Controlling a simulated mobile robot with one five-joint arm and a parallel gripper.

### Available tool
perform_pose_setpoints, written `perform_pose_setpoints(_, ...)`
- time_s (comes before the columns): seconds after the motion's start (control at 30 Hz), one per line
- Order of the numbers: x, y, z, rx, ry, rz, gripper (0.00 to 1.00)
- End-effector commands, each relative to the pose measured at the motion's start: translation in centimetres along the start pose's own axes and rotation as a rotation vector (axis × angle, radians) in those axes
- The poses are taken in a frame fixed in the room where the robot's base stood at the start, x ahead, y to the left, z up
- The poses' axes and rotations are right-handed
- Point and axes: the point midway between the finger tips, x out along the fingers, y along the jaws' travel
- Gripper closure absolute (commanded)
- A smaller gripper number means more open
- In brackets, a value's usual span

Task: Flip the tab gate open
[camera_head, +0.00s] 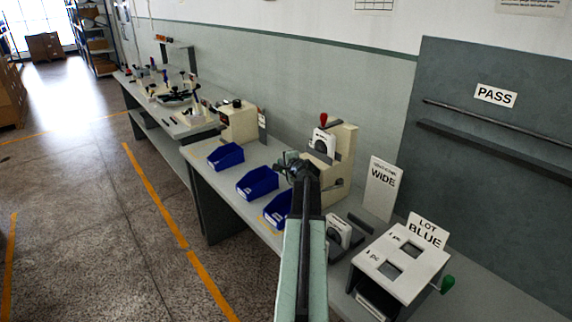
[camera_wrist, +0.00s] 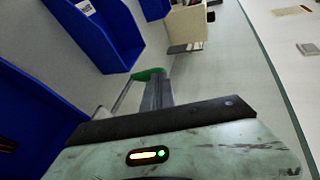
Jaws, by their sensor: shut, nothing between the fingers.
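My gripper (camera_head: 291,164) is in front of the beige press-like machine (camera_head: 341,165) with a red knob, above the bench near the blue bins. In the wrist view its grey fingers (camera_wrist: 157,95) are together and hold nothing. A bright green curved piece (camera_wrist: 149,74) with a thin pale rod shows at the fingertips; I cannot tell whether they touch. I cannot clearly make out which part is the tab gate. A white fixture (camera_head: 402,262) with two square windows stands at the right, with a green knob (camera_head: 447,283) on its right side.
Blue bins (camera_head: 257,183) line the bench front; one also shows in the wrist view (camera_wrist: 105,35). A beige box (camera_head: 238,121) stands farther along. A WIDE sign (camera_head: 381,187) and a LOT BLUE sign (camera_head: 426,231) stand at right. The floor aisle at left is clear.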

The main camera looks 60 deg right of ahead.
Motion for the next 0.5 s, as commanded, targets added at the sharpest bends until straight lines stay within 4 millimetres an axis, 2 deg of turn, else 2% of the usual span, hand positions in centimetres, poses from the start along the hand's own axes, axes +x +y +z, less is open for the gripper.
perform_pose_setpoints(0.17, -1.3, -0.4, 0.6, 0.000, -0.004, -0.001, 1.00)
perform_pose_setpoints(0.3, -4.0, -0.8, 1.2, -0.001, -0.005, -0.003, 1.00)
perform_pose_setpoints(0.5, -9.2, -0.7, 0.8, 0.001, 0.000, -0.002, 1.00)
